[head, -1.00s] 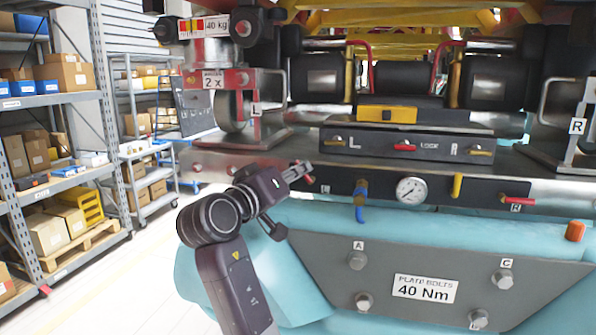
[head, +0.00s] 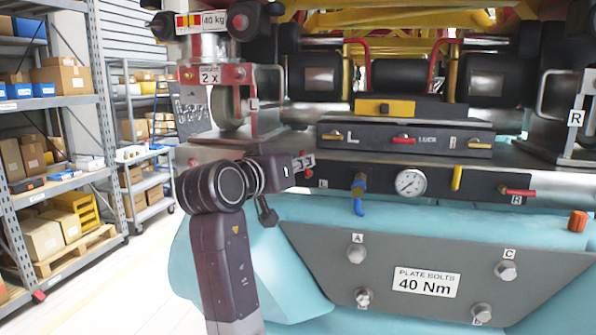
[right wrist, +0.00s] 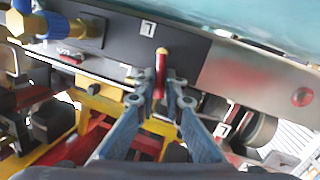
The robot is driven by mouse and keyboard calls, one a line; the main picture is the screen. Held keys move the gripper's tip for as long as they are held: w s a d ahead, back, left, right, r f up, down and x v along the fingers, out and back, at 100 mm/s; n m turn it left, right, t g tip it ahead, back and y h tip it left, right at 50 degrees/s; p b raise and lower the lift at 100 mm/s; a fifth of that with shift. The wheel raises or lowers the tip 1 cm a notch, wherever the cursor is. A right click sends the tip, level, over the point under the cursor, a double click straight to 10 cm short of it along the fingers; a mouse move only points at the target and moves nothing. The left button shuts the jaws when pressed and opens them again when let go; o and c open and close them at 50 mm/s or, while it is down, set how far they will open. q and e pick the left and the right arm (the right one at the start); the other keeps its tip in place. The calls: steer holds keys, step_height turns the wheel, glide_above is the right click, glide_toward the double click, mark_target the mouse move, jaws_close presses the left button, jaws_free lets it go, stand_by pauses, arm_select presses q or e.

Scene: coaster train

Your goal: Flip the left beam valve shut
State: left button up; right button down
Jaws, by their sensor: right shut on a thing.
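The left beam valve's red handle (right wrist: 161,62) stands between my fingertips in the right wrist view, close to an L tag on the dark panel. My right gripper (right wrist: 161,88) is shut on this handle; its blue-grey fingers lie on both sides. In the head view my right gripper (head: 304,162) reaches the left end of the dark valve panel (head: 432,181), above the L tag (head: 322,183). There the gripper mostly hides the handle, and I cannot tell its exact angle. My left gripper is not in view.
A blue valve (head: 359,188), a pressure gauge (head: 410,183), a yellow lever (head: 457,178) and the red right valve handle (head: 519,192) sit along the panel. A switch box (head: 405,139) is above. A grey bolted plate (head: 430,250) is below. Shelves (head: 60,100) stand at left.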

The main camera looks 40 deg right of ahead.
steer(key=shift+s+d+r+m+y+b, duration=0.15)
steer(key=shift+m+b, duration=0.1)
steer(key=shift+m, duration=0.3)
steer(key=shift+s+d+f+m+y+b, duration=0.1)
steer(key=shift+s+m+y+b, duration=0.1)
steer(key=shift+m, duration=0.35)
steer(key=shift+r, duration=0.1)
steer(key=c, duration=2.3)
jaws_free()
step_height(320, 180, up, 10)
